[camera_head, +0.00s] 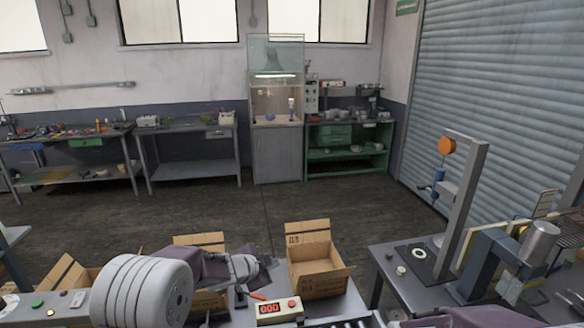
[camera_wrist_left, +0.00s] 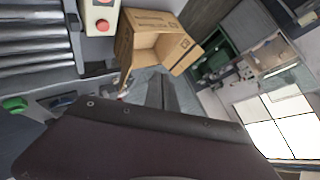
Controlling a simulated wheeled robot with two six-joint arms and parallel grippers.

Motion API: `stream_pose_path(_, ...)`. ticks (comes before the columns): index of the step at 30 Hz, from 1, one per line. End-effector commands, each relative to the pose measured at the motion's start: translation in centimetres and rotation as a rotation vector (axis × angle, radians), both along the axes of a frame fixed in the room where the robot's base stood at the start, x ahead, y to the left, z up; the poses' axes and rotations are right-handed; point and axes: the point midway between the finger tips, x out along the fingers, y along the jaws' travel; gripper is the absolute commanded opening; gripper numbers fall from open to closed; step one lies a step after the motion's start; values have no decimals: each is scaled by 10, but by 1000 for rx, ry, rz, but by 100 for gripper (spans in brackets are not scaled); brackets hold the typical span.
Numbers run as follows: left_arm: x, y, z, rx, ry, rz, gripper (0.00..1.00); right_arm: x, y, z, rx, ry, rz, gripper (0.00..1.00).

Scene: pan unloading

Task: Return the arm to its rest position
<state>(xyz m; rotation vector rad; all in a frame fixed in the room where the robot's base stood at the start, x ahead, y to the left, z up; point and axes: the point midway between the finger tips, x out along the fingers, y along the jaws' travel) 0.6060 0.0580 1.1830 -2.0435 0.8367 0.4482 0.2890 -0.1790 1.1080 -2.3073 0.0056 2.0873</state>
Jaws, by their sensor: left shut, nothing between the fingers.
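My left arm comes in from the lower left of the head view, with a large white ribbed round joint in front. My left gripper (camera_head: 256,270) is above the bench, just left of an open cardboard box (camera_head: 320,281). Its jaws are shut and empty. In the left wrist view, the dark fingers of the left gripper (camera_wrist_left: 161,94) lie close together, and the same box (camera_wrist_left: 162,43) shows beyond them. They look apart from the box, but the depth is hard to tell. My right gripper is not clearly seen.
A counter box with a red display (camera_head: 279,311) sits below the left gripper. Another open carton (camera_head: 200,240) is partly behind my arm. A grey table with a post (camera_head: 462,210) and machinery stands at right. Open floor (camera_head: 150,215) lies beyond, with benches at the wall.

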Motion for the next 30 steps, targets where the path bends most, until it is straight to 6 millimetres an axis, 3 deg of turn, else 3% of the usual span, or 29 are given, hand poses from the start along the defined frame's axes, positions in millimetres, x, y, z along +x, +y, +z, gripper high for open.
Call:
stream_pose_path(1,-14,26,-11,-33,18,130,0,0,0,-30,0,0,0,50)
stream_pose_path(3,-45,66,-19,-85,91,348,0,0,0,-46,0,0,0,50)
stream_pose_path(7,-120,114,-54,-166,287,681,0,0,0,-60,0,0,0,50)
stream_pose_path(12,-226,132,-102,-232,594,991,0,0,0,-62,0,-1,0,50)
stream_pose_path(16,-285,127,-127,-242,795,1127,0,0,0,-60,0,-1,0,50)
stream_pose_path(18,-304,122,-133,-244,868,1171,0,0,0,-60,0,-1,0,50)
stream_pose_path(21,-317,119,-135,-241,925,1200,0,0,0,-60,0,-1,0,50)
stream_pose_path(30,-319,119,-135,-232,932,1199,0,0,0,-60,0,-1,0,50)
